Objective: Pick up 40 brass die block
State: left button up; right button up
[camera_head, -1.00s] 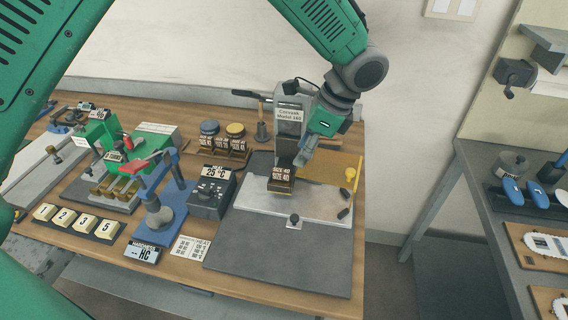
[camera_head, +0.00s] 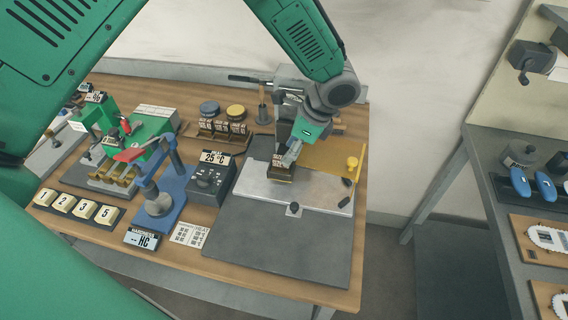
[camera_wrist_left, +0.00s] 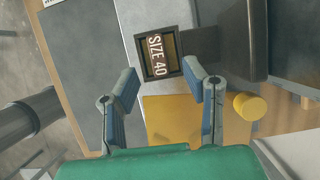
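The brass die block, marked SIZE 40 (camera_wrist_left: 160,53), sits in a dark square frame on the press at the edge of the pale metal plate. In the head view the block (camera_head: 282,174) is partly covered by my left gripper (camera_head: 287,160), which comes down over it from the upper right. In the left wrist view my left gripper (camera_wrist_left: 161,80) is open. Its two blue-grey fingers stand apart, with the block ahead between the tips and nothing held. Whether a finger touches the frame I cannot tell. My right gripper is not in view.
The press column (camera_head: 287,120) stands close behind the block. A yellow plate (camera_head: 330,158) with a yellow knob (camera_head: 352,162) lies to its right. A grey control box (camera_head: 210,182) and blue stand (camera_head: 170,190) are to the left. The dark mat (camera_head: 275,245) in front is clear.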

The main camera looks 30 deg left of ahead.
aim_at(277, 166)
pick_arm(q)
jog(key=x, duration=0.4)
jog(key=shift+a+p, duration=0.2)
jog(key=shift+p, duration=0.15)
jog(key=shift+d, duration=0.25)
grip_shut()
